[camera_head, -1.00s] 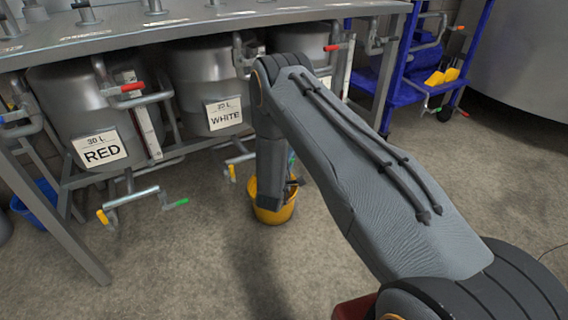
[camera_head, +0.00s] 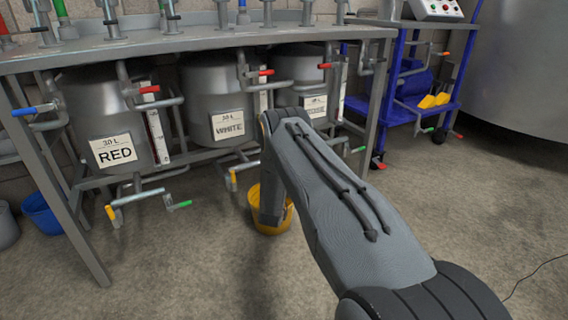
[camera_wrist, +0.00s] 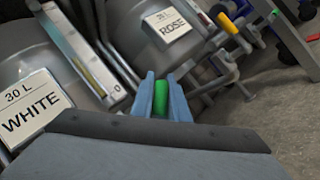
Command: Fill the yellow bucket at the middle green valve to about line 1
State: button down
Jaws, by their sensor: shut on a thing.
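The yellow bucket (camera_head: 274,230) stands on the floor below the WHITE tank (camera_head: 205,95), partly hidden behind my arm. Its inside, lines and any liquid cannot be seen. In the wrist view my gripper (camera_wrist: 164,88) has its two blue fingers shut on a green valve handle (camera_wrist: 160,100), in front of the tanks labelled WHITE (camera_wrist: 30,75) and ROSE. This appears to be the middle green valve; its pipe and outlet are hidden. In the head view my arm covers the gripper and this handle.
The RED tank (camera_head: 95,110) at left has its own green valve handle (camera_head: 183,204) and yellow lever (camera_head: 110,212). The ROSE tank (camera_head: 300,75) stands at right. A blue bucket (camera_head: 42,215) is far left. A blue cart (camera_head: 395,110) stands right. The front floor is clear.

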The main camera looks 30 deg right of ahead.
jog(key=shift+a+r+n+t, duration=0.2)
jog(key=shift+n+t, duration=0.2)
jog(key=shift+n, duration=0.1)
jog(key=c, duration=1.7)
grip_release()
jog(key=shift+c, duration=0.2)
jog(key=p+v, duration=0.3)
jog(key=v, duration=0.4)
jog(key=shift+s+a, duration=0.25)
jog(key=shift+f, duration=0.15)
